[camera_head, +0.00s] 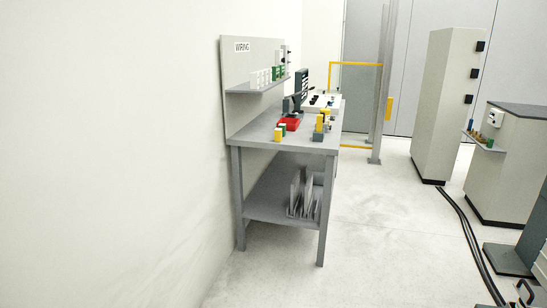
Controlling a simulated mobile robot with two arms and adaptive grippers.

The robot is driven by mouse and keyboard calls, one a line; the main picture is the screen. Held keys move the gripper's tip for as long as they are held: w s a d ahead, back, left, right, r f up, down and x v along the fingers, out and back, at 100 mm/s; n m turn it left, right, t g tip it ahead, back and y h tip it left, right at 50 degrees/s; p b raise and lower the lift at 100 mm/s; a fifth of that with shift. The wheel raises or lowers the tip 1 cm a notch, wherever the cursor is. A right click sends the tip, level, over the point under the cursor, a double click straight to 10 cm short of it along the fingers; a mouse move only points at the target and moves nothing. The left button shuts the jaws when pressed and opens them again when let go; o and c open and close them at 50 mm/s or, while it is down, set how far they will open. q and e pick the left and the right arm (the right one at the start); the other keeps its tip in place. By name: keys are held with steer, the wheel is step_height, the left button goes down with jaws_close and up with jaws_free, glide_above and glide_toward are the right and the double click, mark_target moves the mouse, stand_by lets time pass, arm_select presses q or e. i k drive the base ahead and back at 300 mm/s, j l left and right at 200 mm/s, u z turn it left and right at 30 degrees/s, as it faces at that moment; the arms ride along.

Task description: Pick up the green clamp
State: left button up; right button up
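A small green item (490,146) sits at the near end of a narrow grey shelf (483,141) on the right cabinet, beside other small coloured pieces. It may be the green clamp, but it is too small to tell. Other green pieces (277,73) stand on the upper shelf of the wiring bench at the left. A dark, looped shape (526,291) at the bottom right corner looks like part of my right gripper. It is cut off by the picture edge, far from the green items, and its opening is unclear. My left gripper is not in view.
The wiring bench (258,142) stands against the left wall, with red and yellow parts on it. A tall cabinet (447,105) and a low dark-topped cabinet (505,185) stand at the right. Black cables (468,232) cross the floor. The middle floor (370,220) is clear.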

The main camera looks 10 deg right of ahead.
mark_target(490, 142)
steer(key=i+l+z, duration=0.15)
steer(key=i+z, duration=0.15)
steer(key=i, duration=0.25)
steer(key=i+z, duration=0.3)
steer(key=i, duration=0.3)
steer(key=i+j+z, duration=0.1)
steer(key=i+z, duration=0.2)
steer(key=i, duration=0.25)
steer(key=i+j+z, duration=0.35)
steer(key=i, duration=0.2)
steer(key=i+l+z, duration=0.25)
steer(key=i+z, duration=0.2)
steer(key=i, duration=0.4)
steer(key=i+z, duration=0.5)
steer(key=i, duration=0.35)
steer(key=i+l+u, duration=0.25)
steer(key=i+l, duration=0.9)
steer(key=i+l+u, duration=0.15)
steer(key=i, duration=1.1)
